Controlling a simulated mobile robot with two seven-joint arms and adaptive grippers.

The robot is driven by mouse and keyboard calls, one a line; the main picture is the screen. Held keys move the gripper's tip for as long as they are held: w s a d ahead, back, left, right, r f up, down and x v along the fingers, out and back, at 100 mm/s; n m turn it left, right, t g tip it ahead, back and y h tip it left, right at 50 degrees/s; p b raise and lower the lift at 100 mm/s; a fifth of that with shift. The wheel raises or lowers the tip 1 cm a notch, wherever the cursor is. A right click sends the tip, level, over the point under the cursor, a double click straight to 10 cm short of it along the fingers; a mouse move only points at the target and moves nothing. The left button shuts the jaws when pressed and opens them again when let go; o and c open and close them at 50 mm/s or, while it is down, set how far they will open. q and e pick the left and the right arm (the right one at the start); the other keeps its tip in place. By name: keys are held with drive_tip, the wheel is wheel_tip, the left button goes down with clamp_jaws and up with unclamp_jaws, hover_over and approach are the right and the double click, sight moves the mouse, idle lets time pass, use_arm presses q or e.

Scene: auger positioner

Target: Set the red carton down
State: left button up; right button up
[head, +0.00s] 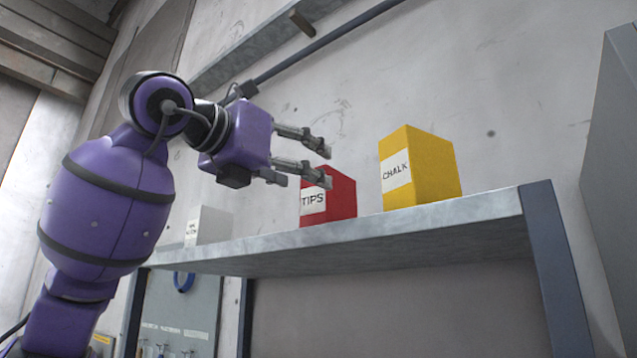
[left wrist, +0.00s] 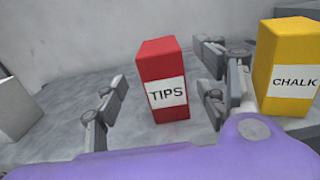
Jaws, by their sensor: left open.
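The red carton (head: 338,194), labelled TIPS, stands upright on the shelf (head: 390,231), left of a yellow carton. My left gripper (head: 328,167) is open in front of the red carton in the head view, and one finger hides part of it. In the left wrist view the red carton (left wrist: 163,75) stands upright between the two spread fingers of my left gripper (left wrist: 160,96), with a visible gap on the left side. On the right side the finger is close to the carton; whether it touches I cannot tell. My right gripper is not in view.
The yellow carton (head: 424,170), labelled CHALK, stands to the right, close to my right-hand finger in the left wrist view (left wrist: 287,62). A white box (head: 209,226) stands on the shelf's left part. A wall rises behind the shelf.

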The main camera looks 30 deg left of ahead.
use_arm(q)
drive_tip(key=shift+s+a+f, duration=0.1)
drive_tip(key=shift+s, duration=1.5)
